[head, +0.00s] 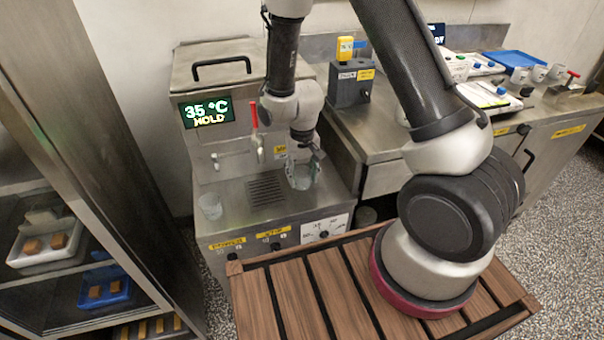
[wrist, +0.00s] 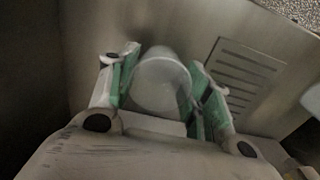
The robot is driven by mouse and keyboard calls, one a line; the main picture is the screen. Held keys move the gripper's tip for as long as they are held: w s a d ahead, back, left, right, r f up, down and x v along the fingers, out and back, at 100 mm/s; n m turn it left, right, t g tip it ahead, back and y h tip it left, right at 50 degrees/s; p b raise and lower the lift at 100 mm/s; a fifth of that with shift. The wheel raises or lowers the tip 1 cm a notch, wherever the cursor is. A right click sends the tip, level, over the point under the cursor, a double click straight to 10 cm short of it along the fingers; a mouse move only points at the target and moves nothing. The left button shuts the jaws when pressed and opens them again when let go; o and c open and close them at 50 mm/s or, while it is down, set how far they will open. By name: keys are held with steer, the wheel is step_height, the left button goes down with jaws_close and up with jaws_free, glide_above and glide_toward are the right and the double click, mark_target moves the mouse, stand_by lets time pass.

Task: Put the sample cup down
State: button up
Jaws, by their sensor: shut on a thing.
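The sample cup (head: 301,178) is a clear, pale cup held between the fingers of my gripper (head: 303,158) at the front of the steel machine. In the wrist view the cup (wrist: 161,84) sits between the two green-padded fingers of my gripper (wrist: 160,98), with its round rim towards the camera. The gripper is shut on it. The cup is to the right of the slotted drip grate (head: 267,188) in the head view. I cannot tell whether its base touches the steel ledge below.
A second clear cup (head: 210,206) stands on the left of the ledge. A red-handled tap (head: 256,146) and a display reading 35 °C HOLD (head: 207,112) are on the machine front. A steel rack (head: 82,180) stands at the left. The ledge between the second cup and grate is clear.

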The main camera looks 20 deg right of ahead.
steer(key=shift+f, duration=0.15)
steer(key=o, duration=0.9)
steer(key=shift+c, duration=0.2)
step_height(320, 180, up, 11)
steer(key=s+d+r+t, duration=0.1)
steer(key=s+d+r, duration=0.2)
steer(key=r, duration=0.6)
steer(key=s+d+r+t, duration=0.1)
steer(key=s+d+r, duration=0.3)
steer(key=d+r, duration=0.3)
step_height(320, 180, up, 2)
steer(key=shift+s+d+r, duration=0.2)
steer(key=shift+d, duration=0.1)
steer(key=shift+o, duration=0.5)
steer(key=s+d+r+t, duration=0.1)
steer(key=s+d+r, duration=0.1)
steer(key=s, duration=0.3)
steer(key=s+d+r+t, duration=0.1)
steer(key=s+d+r, duration=0.2)
steer(key=s, duration=0.3)
steer(key=shift+s+d+r, duration=0.2)
steer(key=shift+d+r, duration=0.1)
steer(key=shift+r, duration=0.25)
steer(key=shift+o, duration=0.2)
steer(key=shift+s+d, duration=0.2)
steer(key=shift+s, duration=0.15)
